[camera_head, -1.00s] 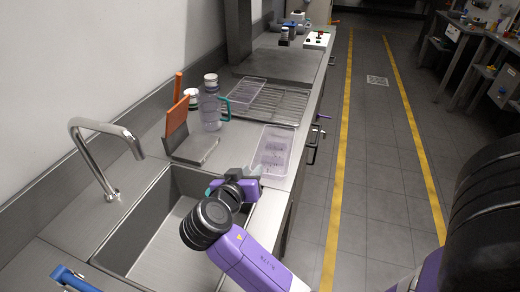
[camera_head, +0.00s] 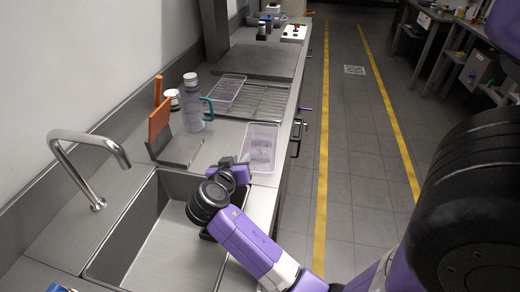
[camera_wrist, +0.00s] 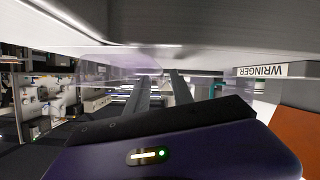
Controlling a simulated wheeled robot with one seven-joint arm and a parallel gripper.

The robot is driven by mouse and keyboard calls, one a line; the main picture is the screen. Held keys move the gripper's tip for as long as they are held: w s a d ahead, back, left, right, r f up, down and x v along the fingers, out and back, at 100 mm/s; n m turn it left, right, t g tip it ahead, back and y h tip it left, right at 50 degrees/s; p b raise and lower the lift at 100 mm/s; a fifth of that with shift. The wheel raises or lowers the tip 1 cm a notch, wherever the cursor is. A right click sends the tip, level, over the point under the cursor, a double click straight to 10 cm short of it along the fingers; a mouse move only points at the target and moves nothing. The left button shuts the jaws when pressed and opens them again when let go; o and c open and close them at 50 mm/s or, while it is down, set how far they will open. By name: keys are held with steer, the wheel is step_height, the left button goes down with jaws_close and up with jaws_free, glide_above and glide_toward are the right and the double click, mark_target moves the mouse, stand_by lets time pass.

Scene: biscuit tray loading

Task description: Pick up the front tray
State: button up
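The front tray (camera_head: 262,144) is a clear, shallow plastic tray on the steel counter, just beyond the sink's right end in the head view. Another clear tray (camera_head: 229,88) lies farther back by the wire rack. My gripper (camera_head: 244,168) is low at the front tray's near-left corner; my wrist partly hides that corner. In the wrist view, the two dark fingers of my gripper (camera_wrist: 161,88) stand apart with a gap between them. Clear plastic of the front tray (camera_wrist: 98,66) spans the picture around them. Contact between fingers and tray wall cannot be told.
A sink (camera_head: 150,235) with a tall tap (camera_head: 92,140) lies at the near left. A wire rack (camera_head: 258,100) lies behind. The floor to the right is free.

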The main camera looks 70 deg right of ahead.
steer(key=shift+c, duration=0.5)
jaws_close()
steer(key=shift+r, duration=0.1)
